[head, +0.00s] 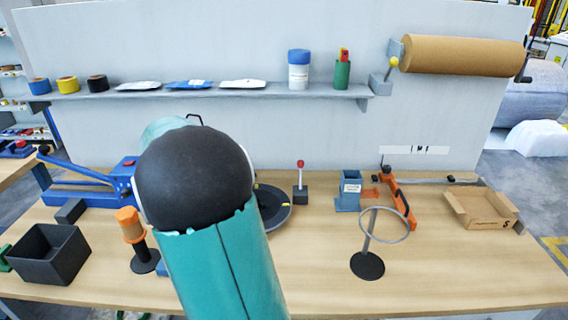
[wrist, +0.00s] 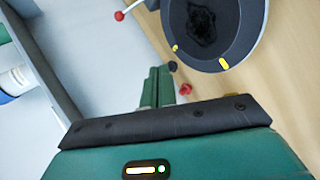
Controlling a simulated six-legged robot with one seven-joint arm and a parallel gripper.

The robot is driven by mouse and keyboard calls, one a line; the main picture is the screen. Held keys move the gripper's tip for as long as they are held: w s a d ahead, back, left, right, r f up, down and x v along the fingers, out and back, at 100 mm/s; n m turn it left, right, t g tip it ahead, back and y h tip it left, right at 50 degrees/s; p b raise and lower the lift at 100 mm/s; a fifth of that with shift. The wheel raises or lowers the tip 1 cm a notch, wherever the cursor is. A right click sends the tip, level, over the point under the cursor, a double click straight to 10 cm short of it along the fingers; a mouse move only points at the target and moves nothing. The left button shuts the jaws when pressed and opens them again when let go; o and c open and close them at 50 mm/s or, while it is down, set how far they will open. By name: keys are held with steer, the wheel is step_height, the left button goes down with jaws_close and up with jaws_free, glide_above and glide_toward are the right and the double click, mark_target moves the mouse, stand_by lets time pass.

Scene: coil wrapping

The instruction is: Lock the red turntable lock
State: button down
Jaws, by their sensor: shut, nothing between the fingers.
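The red turntable lock is a red-knobbed lever (head: 300,165) standing upright on a small dark base (head: 300,195), just right of the turntable. In the wrist view its red knob (wrist: 119,15) shows at the top left. The dark round turntable (head: 277,212) is partly hidden behind my arm in the head view; the wrist view shows its disc (wrist: 232,35) with yellow marks. My gripper (wrist: 158,82) is shut and empty, its green fingers together, apart from the lever. In the head view my arm hides the fingers.
A blue tool (head: 90,192) and an orange-handled item (head: 132,225) stand left of my arm. A ring stand (head: 367,263), a blue-grey block (head: 348,190) and a cardboard box (head: 482,208) are at right. A shelf (head: 230,92) runs behind. The front right table is clear.

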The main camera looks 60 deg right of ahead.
steer(key=d+f+g+h, duration=0.1)
steer(key=d+f, duration=0.1)
steer(key=d, duration=0.4)
steer(key=s+d+f+n+g+h, duration=0.1)
steer(key=d+f, duration=0.2)
steer(key=d, duration=0.3)
steer(key=d+f+g+h, duration=0.1)
steer(key=d+f, duration=0.1)
steer(key=d, duration=0.4)
steer(key=shift+s+d+f+h, duration=0.3)
steer(key=shift+s+f+h, duration=0.05)
steer(key=shift+f+h, duration=0.05)
steer(key=s+d+f, duration=0.1)
steer(key=s+d, duration=0.5)
steer(key=d, duration=0.1)
steer(key=shift+s+f, duration=0.2)
steer(key=shift+f, duration=0.05)
